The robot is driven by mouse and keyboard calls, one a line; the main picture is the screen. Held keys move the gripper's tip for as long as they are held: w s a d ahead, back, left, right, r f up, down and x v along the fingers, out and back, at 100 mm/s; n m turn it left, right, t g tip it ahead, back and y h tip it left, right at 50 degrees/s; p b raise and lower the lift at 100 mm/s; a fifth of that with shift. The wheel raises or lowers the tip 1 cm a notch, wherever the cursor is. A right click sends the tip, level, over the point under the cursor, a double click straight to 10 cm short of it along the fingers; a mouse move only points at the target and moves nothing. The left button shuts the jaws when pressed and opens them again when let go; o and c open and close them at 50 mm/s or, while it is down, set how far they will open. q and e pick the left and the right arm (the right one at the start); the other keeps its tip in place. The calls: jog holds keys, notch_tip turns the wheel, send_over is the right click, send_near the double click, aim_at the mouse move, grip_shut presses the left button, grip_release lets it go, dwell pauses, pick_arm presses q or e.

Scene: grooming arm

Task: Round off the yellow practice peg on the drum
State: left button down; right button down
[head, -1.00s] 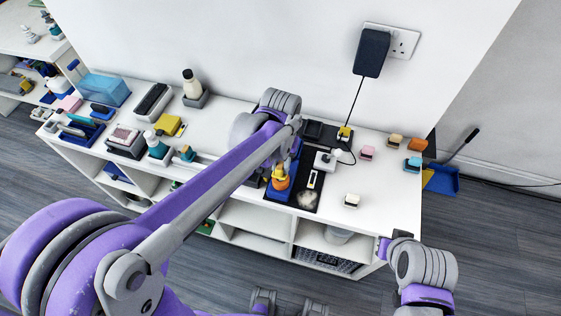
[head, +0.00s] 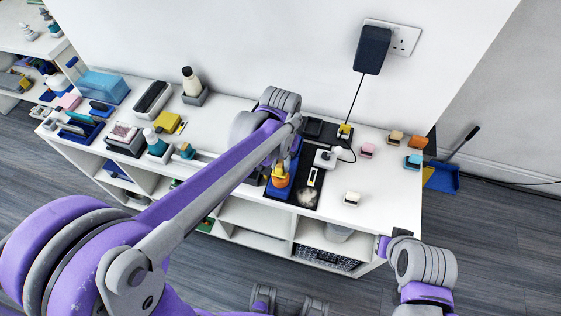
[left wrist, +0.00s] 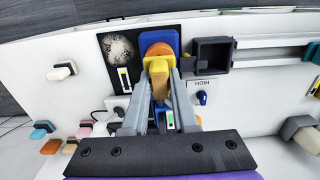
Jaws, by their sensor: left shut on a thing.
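The yellow practice peg (left wrist: 159,84) is between the two grey fingers of my left gripper (left wrist: 161,68), which is shut on it. In the left wrist view its far end is at the orange drum (left wrist: 158,49) on a blue base (left wrist: 147,40); I cannot tell whether they touch. In the head view the peg (head: 281,169) shows just above the orange drum (head: 279,181), and my forearm hides part of the gripper.
A black mat (head: 310,196) with a pale fuzzy patch lies beside the drum. A white socket block (head: 326,158) and a cable are close by. Small coloured blocks, such as a pink one (head: 366,150), stand right.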

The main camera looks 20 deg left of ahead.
aim_at(280, 163)
pick_arm(q)
jog(key=shift+f+b, duration=0.3)
jog(key=shift+f, duration=0.15)
pick_arm(e)
jog(key=shift+s+f, duration=0.1)
jog(key=shift+f, duration=0.25)
pick_arm(q)
jog(key=shift+r, duration=0.1)
dwell(3.4)
